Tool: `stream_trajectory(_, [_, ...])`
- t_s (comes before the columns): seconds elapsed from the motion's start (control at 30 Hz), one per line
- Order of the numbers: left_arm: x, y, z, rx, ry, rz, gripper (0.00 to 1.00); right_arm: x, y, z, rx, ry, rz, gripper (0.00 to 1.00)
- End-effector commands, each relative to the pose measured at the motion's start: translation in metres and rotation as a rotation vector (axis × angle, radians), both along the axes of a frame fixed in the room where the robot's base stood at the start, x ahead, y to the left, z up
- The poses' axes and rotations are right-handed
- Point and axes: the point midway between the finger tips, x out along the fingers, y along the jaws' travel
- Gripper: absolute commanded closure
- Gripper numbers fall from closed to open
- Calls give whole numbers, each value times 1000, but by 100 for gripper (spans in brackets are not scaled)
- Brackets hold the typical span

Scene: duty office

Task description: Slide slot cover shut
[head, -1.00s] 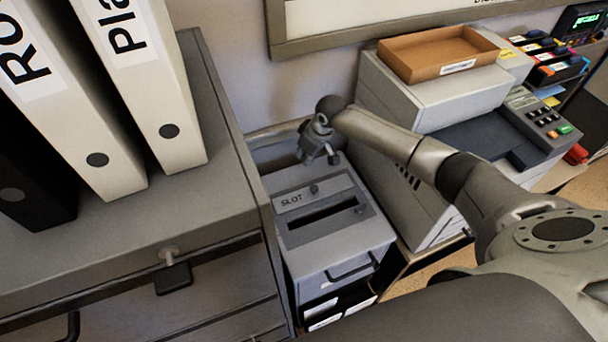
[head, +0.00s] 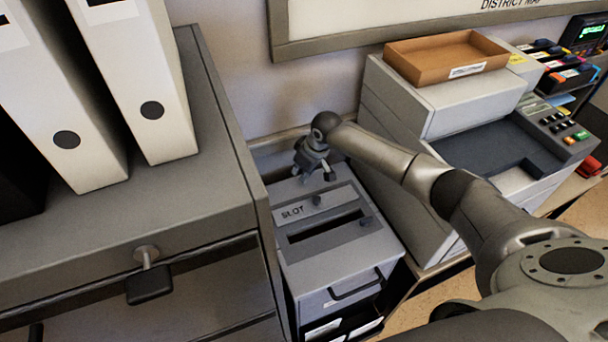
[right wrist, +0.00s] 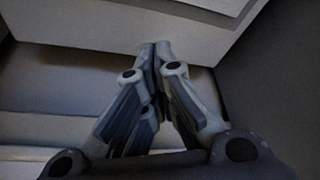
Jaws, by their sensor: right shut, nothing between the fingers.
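The grey box labelled SLOT stands between the cabinet and the printer in the head view. On its top lies the slot cover (head: 293,212), a flat plate bearing the label and a small dark knob (head: 316,200). The dark slot (head: 325,226) shows uncovered in front of the plate. Another knob (head: 366,222) sits by the slot's right end. My right gripper (head: 314,178) is over the back part of the box top, behind the cover and its knob. Its fingers are together and empty in the right wrist view (right wrist: 155,50). Whether it touches anything is unclear. My left gripper is out of view.
A grey cabinet (head: 215,120) with white binders (head: 130,75) and a key in its front stands close on the left. A printer (head: 430,105) with a brown tray (head: 445,60) stands on the right. The wall and a framed map are behind.

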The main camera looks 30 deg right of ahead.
Motion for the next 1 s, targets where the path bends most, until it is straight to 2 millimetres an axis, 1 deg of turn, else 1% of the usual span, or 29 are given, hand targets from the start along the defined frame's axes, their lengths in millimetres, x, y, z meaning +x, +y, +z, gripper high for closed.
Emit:
stream_trajectory(0.03, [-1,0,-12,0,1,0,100,2,1,-10,0,-1,0,100])
stream_trajectory(0.53, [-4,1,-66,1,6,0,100,15,7,-50,-1,-1,1,100])
stream_trajectory(0.6, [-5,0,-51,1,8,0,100,2,-1,-43,-4,1,0,100])
stream_trajectory(0.73, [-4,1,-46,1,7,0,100,-14,-7,-48,-2,1,1,100])
stream_trajectory(0.87, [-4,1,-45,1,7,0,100,-21,-9,-50,-1,-1,1,100])
stream_trajectory(1.0, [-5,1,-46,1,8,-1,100,-22,-9,-51,0,0,1,100])
